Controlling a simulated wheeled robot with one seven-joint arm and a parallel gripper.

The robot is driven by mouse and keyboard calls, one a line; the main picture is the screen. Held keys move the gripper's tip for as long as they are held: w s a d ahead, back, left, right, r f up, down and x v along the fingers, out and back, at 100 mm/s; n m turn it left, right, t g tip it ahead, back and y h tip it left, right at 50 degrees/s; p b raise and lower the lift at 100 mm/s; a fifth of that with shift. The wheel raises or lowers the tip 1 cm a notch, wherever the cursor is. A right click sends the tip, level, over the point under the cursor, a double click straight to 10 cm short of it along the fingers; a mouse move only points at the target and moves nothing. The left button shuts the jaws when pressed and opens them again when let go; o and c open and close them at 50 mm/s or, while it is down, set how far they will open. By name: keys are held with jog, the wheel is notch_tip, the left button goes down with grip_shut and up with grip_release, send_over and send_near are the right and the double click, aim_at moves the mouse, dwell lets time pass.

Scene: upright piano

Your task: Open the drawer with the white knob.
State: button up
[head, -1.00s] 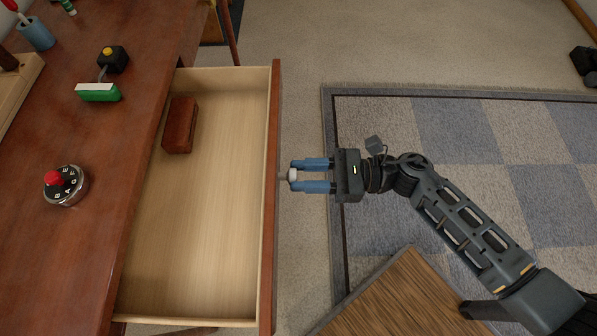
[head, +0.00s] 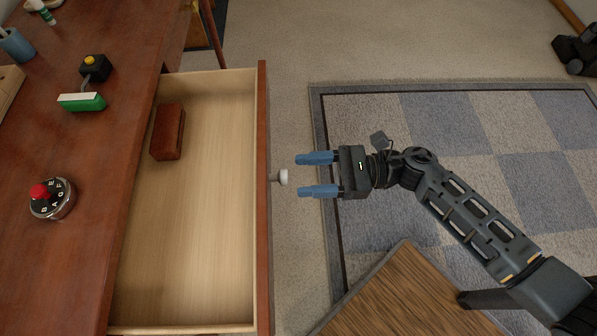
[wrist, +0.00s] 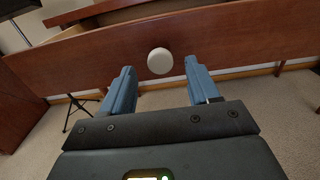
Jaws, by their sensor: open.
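The drawer (head: 205,230) stands pulled well out from the red-brown wooden desk, its pale inside in full view. Its white knob (head: 280,177) sticks out from the middle of the drawer front and also shows in the wrist view (wrist: 160,61). My gripper (head: 317,174) is open and empty, its two blue fingers pointing at the drawer front. The fingertips are a short way to the right of the knob in the head view, apart from it. In the wrist view the knob appears just beyond the gap between the fingers.
A dark red block (head: 168,132) lies inside the drawer. A wooden surface (head: 405,290) lies below my arm. A checkered rug (head: 450,125) covers the floor.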

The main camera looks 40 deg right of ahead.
jog(key=v, duration=0.5)
dwell(0.5)
